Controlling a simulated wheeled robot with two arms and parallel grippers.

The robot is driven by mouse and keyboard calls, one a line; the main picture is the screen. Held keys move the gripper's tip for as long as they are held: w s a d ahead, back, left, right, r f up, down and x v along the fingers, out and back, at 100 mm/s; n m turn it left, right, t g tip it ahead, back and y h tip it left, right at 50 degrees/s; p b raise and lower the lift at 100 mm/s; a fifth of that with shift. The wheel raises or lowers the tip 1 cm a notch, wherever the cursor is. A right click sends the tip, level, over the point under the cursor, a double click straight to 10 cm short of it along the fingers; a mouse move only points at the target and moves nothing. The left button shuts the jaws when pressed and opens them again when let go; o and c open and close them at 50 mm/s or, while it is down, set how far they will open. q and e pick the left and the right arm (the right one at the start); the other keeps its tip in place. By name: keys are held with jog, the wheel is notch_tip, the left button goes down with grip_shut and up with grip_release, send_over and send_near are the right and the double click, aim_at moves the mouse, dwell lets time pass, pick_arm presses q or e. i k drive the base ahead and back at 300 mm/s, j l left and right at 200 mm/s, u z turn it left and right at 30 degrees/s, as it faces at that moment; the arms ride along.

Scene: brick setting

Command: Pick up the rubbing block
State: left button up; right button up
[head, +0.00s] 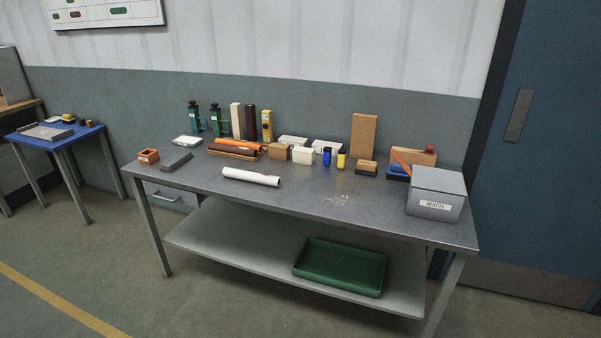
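No label shows which thing is the rubbing block. A flat dark grey block (176,161) lies near the left end of the grey workbench (300,198). A small block with a tan top and dark base (366,168) sits right of the middle, in front of a tall cork-coloured slab (364,136). Either could be it; I cannot tell which. Neither of my grippers is in view.
A white roll (251,177) lies near the front edge. An orange-brown box (148,156) is at the left end, a grey labelled box (436,193) at the right. Bottles (215,119) stand at the back. A green tray (340,267) is on the lower shelf.

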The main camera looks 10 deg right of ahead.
aim_at(366, 168)
jog(key=i+j+z, duration=0.3)
jog(key=i+j, duration=0.3)
jog(key=i, duration=0.2)
jog(key=i+j+z, duration=0.35)
jog(key=i+j, duration=0.4)
jog(key=j, duration=0.1)
